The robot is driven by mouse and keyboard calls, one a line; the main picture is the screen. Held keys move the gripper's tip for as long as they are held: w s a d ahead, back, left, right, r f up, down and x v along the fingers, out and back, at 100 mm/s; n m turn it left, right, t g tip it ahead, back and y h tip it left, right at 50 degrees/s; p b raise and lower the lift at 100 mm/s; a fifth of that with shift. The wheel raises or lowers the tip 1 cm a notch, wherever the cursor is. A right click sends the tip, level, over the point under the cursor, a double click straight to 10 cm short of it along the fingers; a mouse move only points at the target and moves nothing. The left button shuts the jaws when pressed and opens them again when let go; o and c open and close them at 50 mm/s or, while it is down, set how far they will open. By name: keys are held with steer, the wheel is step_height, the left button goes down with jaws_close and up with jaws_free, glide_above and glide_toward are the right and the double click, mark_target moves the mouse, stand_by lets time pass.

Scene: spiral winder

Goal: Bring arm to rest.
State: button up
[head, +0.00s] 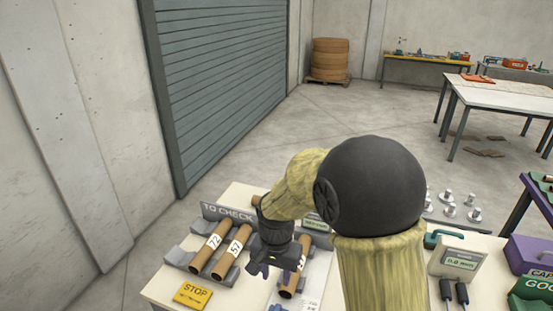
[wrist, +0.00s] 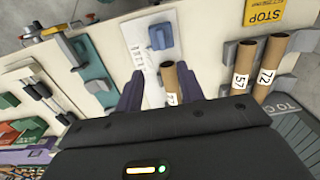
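My gripper (head: 275,272) hangs over the workbench in the head view, at the end of my bent arm. Its two purple fingers also show in the wrist view (wrist: 157,88), spread apart with a gap between them. I see nothing gripped. A brown cardboard tube (head: 300,262) with a white label lies just right of my gripper in the head view, partly hidden by it. In the wrist view this tube (wrist: 167,78) shows beyond the gap, near the right finger; its label is partly covered.
Tubes 72 (head: 206,247) and 57 (head: 230,254) lie in the grey TO CHECK rack. A yellow STOP sign (head: 192,295) is at the bench's front left. A gauge (head: 458,260) and purple (head: 530,255) and green boxes stand right. Open floor (head: 290,130) lies behind.

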steer(key=s+d+r+n+t, duration=0.1)
steer(key=s+d+n, duration=0.1)
steer(key=s+d, duration=0.2)
steer(key=s+d+r+n+t, duration=0.1)
steer(key=s+d, duration=0.4)
steer(key=d, duration=0.6)
steer(key=shift+s+d+n+t, duration=0.25)
steer(key=shift+s+n+t, duration=0.05)
steer(key=shift+n, duration=0.1)
steer(key=shift+w, duration=0.1)
stand_by(1.2)
